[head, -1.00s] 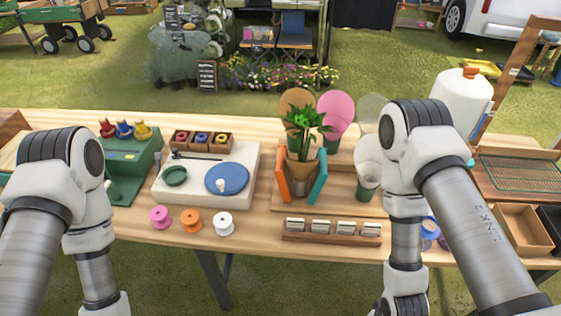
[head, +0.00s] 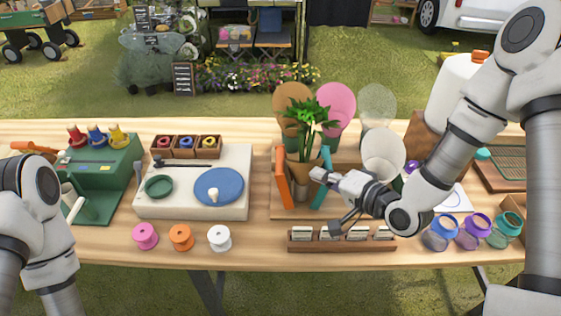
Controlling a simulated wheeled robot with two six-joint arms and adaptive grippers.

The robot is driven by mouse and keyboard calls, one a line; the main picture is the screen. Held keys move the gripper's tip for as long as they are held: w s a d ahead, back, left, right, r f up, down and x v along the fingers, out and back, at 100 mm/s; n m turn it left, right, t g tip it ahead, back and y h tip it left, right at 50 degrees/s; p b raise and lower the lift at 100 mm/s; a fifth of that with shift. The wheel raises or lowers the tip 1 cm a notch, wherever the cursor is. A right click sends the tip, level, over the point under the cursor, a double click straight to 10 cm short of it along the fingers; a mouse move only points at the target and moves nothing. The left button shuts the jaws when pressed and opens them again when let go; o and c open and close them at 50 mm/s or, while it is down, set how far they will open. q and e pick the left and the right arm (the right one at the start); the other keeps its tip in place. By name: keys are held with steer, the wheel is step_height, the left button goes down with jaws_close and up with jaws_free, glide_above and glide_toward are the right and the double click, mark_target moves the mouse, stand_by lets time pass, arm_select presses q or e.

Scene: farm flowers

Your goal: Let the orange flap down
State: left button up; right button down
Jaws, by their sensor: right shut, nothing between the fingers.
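The orange flap (head: 282,180) stands upright, leaning slightly, on the left side of a wooden stand (head: 296,211) in the head view. A green leafy plant in a brown wrap (head: 299,180) stands just right of it. A teal flap (head: 325,165) stands on the right side of the plant, partly hidden by my right gripper. My right gripper (head: 319,175) is shut and empty, reaching in from the right in front of the teal flap and apart from the orange flap. My left gripper is not in view; only my left arm shows at the left edge.
A wooden rack of small cards (head: 342,245) lies in front of the stand. A white board with a blue disc (head: 219,186) and several spools are to the left. Jars (head: 473,233) stand at right. A white jug (head: 455,95) is behind my right arm.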

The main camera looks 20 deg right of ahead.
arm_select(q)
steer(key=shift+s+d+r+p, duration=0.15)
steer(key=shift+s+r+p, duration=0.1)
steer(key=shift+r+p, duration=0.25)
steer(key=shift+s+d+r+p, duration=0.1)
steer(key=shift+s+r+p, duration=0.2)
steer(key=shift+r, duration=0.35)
arm_select(e)
steer(key=x, duration=0.8)
steer(key=shift+w, duration=0.2)
steer(key=shift+a, duration=0.15)
